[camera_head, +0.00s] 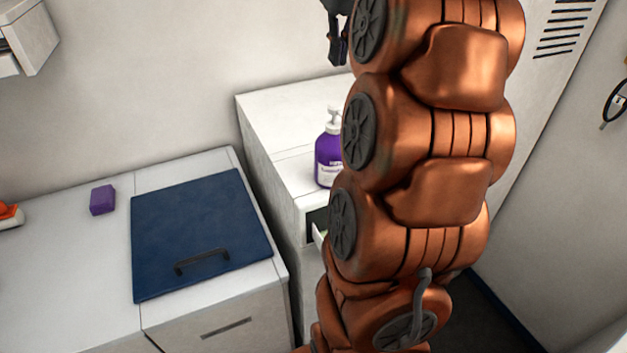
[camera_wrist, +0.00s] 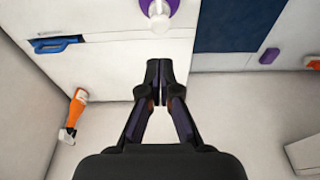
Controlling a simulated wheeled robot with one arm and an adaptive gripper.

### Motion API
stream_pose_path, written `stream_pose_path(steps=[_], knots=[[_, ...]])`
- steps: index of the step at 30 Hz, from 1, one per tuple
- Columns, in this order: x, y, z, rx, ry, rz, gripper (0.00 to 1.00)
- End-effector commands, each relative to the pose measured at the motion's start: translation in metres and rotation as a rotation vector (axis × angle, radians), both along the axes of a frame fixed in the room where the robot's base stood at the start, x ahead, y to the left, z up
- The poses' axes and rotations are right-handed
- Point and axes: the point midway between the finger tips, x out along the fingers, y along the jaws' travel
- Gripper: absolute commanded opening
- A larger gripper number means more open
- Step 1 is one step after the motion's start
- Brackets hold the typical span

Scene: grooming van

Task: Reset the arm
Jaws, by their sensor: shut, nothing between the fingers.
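My gripper (camera_head: 338,48) shows at the top of the head view, partly cut off by the frame, beside my copper-coloured arm. It hangs in the air in front of the pale wall, above the tall white cabinet. In the wrist view my gripper (camera_wrist: 160,82) has its two dark fingers together with nothing between them. The arm stands up through the middle right of the head view and hides part of the cabinet and the wall behind it.
A purple pump bottle (camera_head: 328,160) stands on the white cabinet (camera_head: 285,110), partly behind my arm. Left of it, a lower counter (camera_head: 60,270) bears a blue panel with a handle (camera_head: 200,230) and a purple block (camera_head: 103,200). An orange-and-white item (camera_wrist: 75,112) shows in the wrist view.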

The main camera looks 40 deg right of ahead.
Motion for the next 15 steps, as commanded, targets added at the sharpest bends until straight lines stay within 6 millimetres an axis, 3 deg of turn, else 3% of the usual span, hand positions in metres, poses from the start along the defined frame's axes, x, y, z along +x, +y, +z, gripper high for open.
stream_pose_path(steps=[8, 15], knots=[[0.001, 0.005, -0.003, 0.001, 0.004, 0.009, 0.0], [0.009, 0.055, -0.033, 0.017, 0.05, 0.086, 0.0]])
